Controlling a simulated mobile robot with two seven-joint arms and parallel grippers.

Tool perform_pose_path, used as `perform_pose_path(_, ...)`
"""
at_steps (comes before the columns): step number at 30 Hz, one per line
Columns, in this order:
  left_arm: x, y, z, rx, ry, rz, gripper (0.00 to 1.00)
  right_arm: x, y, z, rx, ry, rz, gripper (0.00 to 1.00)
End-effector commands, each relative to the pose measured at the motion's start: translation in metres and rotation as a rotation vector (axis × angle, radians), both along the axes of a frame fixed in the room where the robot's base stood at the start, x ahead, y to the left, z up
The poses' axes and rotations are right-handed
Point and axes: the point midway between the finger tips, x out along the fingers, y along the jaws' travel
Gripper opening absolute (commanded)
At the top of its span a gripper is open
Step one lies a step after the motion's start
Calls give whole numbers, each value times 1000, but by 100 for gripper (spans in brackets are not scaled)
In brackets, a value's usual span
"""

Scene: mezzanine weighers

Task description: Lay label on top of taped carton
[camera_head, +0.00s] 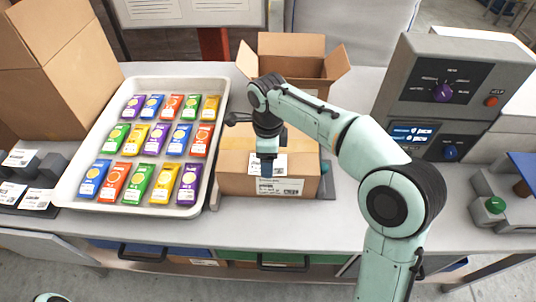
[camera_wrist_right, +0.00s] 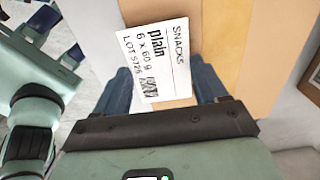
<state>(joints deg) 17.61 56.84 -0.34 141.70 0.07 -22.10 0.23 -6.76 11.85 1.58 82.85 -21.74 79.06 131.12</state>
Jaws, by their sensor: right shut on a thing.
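The taped carton (camera_head: 232,181) is a closed brown box with a paler tape strip on top and a printed label on its front face. My right gripper (camera_head: 267,168) is over the carton's top and shut on the white label (camera_wrist_right: 160,62). The label lies between its blue fingers (camera_wrist_right: 163,90) in the right wrist view, printed "SNACKS plain 6 x 60 g". I cannot tell whether the label touches the carton.
A white tray (camera_head: 62,186) of several colourful packets stands left of the carton. An open box (camera_head: 287,45) is behind it. A grey control unit (camera_head: 438,85) stands at the right. More labels lie on a dark holder (camera_head: 40,210) at far left.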

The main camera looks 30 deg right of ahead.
Motion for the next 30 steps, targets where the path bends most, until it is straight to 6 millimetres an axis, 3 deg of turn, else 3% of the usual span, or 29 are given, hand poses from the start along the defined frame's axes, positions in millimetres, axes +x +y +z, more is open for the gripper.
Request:
perform_pose_path(14,0,0,-1,0,0,0,43,0,0,-1,0,0,0,44)
perform_pose_path(15,0,0,-1,0,0,0,43,0,0,-1,0,0,0,79)
perform_pose_path(17,0,0,-1,0,0,0,43,0,0,-1,0,0,0,98)
perform_pose_path(26,0,0,0,0,0,0,43,0,0,1,0,0,0,100)
perform_pose_path(30,2,0,4,0,-2,0,43,1,0,18,0,-4,1,100)
